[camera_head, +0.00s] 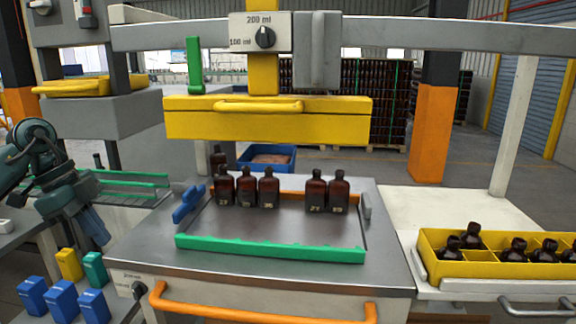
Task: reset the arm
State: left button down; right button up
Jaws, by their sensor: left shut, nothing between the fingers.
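My left arm comes in from the left edge, and its left gripper (98,238) hangs pointing down, shut and empty. It is above the left side, near the blue blocks and apart from the bottles. Several amber bottles (269,187) stand upright in a row on the metal worktable, in a group of three and a group of two. Another amber bottle (217,160) stands just behind them on the left. My right gripper is not in view.
A yellow press head (268,120) with a handle hangs over the table (280,215). A green bar (270,249) and orange rail (262,304) run along its front. A yellow crate (480,269) with amber bottles is at right. Blue blocks (62,300) stand lower left.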

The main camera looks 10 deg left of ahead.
pick_arm(q)
jog(key=w+d+f+m+t+h, duration=0.1)
jog(key=d+f+t+h, duration=0.25)
jog(key=d, duration=0.65)
jog(key=w+d+f+m+t+h, duration=0.15)
jog(key=d+f+h, duration=0.35)
jog(key=d, duration=0.6)
jog(key=w+d+f+t+h, duration=0.1)
jog(key=d+f+t+h, duration=0.3)
jog(key=d, duration=0.6)
jog(key=s+f+n+y, duration=0.6)
jog(key=s+f+n, duration=0.1)
jog(key=f, duration=0.5)
jog(key=s+f+n+y, duration=0.7)
jog(key=s+f, duration=0.2)
jog(key=f, duration=0.2)
jog(key=shift+s+f, duration=0.35)
jog(key=shift+s, duration=0.05)
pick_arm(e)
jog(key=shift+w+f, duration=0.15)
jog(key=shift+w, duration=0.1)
pick_arm(q)
jog(key=shift+y, duration=0.25)
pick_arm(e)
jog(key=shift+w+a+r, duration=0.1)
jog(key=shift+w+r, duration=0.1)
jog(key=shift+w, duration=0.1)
